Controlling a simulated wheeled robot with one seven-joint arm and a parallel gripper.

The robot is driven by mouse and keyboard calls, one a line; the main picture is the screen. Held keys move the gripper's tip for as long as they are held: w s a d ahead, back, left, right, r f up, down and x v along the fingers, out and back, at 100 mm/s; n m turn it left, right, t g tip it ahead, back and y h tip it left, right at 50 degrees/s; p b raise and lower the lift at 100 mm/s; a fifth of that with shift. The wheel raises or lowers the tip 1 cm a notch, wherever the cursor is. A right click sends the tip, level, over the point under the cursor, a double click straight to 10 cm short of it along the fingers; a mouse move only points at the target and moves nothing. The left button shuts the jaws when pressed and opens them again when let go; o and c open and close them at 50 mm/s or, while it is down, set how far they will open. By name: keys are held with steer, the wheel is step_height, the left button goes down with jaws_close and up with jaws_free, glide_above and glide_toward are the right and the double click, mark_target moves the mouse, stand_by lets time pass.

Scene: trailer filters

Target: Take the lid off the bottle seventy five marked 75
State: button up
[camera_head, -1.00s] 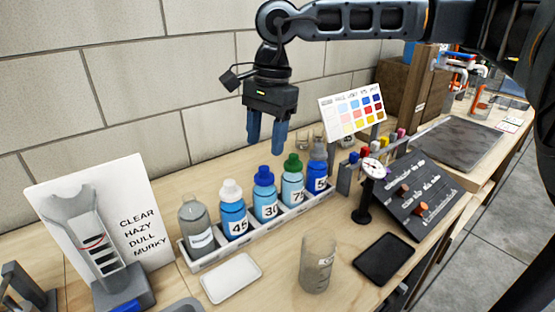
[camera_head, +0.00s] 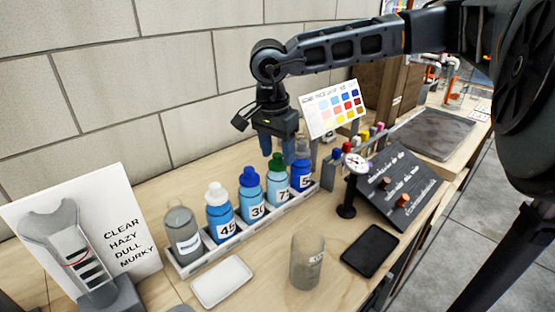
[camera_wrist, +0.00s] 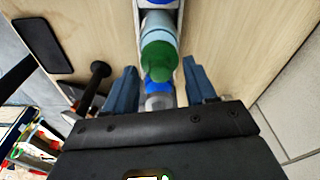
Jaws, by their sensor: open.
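The bottle marked 75 (camera_head: 278,188) is light blue with a green lid (camera_head: 276,162) and stands upright in the white rack (camera_head: 213,257). In the head view only part of its label shows. My gripper (camera_head: 276,155) is right above this bottle with its blue fingers pointing down. In the wrist view the green lid (camera_wrist: 159,62) lies ahead of the gap between the two open fingers of my gripper (camera_wrist: 162,88). Nothing is held. I cannot tell whether a finger touches the lid.
Beside it stand the blue-lidded bottle 30 (camera_head: 251,197), the white-lidded bottle 45 (camera_head: 220,215) and a grey-lidded bottle (camera_head: 301,172). A grey bottle (camera_head: 182,237) fills the rack's left end. A gauge stand (camera_head: 347,200) and a beaker (camera_head: 307,262) stand to the right.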

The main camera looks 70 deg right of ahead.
steer(key=shift+c, duration=0.3)
jaws_close()
steer(key=shift+r, duration=0.1)
stand_by(0.4)
